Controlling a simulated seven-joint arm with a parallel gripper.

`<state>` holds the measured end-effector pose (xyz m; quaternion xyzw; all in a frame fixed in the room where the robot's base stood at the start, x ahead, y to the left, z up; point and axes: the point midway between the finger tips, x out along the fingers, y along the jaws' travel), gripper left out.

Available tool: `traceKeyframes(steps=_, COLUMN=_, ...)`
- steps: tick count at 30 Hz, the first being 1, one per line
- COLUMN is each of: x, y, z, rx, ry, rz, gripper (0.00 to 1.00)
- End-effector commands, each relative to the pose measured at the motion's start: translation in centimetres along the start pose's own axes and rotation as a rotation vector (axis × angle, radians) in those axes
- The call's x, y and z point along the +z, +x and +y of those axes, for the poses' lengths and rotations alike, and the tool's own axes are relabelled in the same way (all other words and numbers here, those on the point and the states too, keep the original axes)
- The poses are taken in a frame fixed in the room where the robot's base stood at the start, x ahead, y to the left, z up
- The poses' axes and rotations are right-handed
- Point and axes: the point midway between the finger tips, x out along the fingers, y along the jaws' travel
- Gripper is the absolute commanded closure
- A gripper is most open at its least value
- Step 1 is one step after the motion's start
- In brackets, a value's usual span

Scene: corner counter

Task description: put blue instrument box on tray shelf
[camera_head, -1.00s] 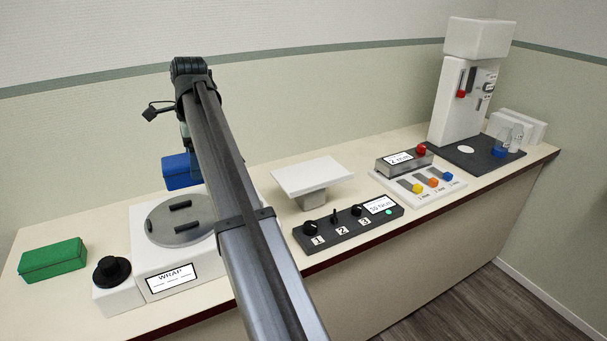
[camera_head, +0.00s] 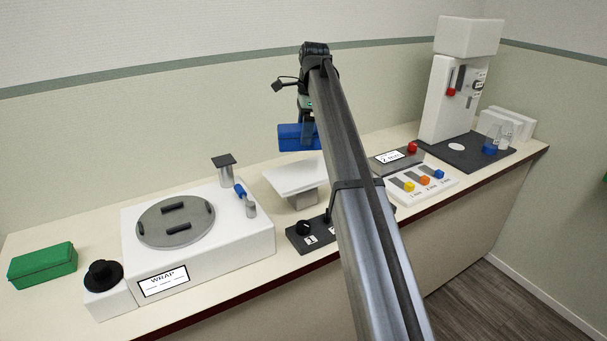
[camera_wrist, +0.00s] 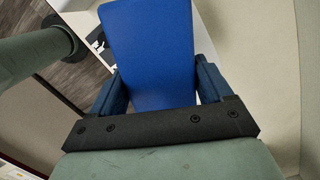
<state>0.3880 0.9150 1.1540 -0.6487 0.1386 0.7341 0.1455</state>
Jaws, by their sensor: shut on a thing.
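The blue instrument box (camera_head: 296,137) is held in the air above the white tray shelf (camera_head: 289,179), near its back edge. My gripper (camera_wrist: 160,92) is shut on the box, with one finger on each side of it in the wrist view, where the box's blue face (camera_wrist: 152,50) fills the upper middle. In the head view my arm hides part of the gripper and the box's right end. The tray shelf is a flat white plate on a short grey pedestal, and its visible top is bare.
The white wrap machine (camera_head: 205,250) with a round grey plate stands left of the shelf, with a small post and a blue-handled part at its back. A black knob panel (camera_head: 301,236) sits in front of the shelf. A green box (camera_head: 43,264) lies far left.

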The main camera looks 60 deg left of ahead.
Motion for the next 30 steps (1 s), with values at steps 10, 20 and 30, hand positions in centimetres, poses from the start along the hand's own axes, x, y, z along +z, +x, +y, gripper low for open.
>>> traceKeyframes(steps=10, x=-0.1, y=1.7, z=-1.0, rx=-0.012, ry=-0.013, rz=-0.001, gripper=0.76)
traceKeyframes(steps=20, x=-0.5, y=5.8, z=-1.1, rx=-0.013, ry=-0.013, rz=0.0, gripper=0.76)
traceKeyframes(steps=30, x=-0.9, y=9.0, z=-1.1, rx=-0.012, ry=-0.012, rz=0.0, gripper=0.76)
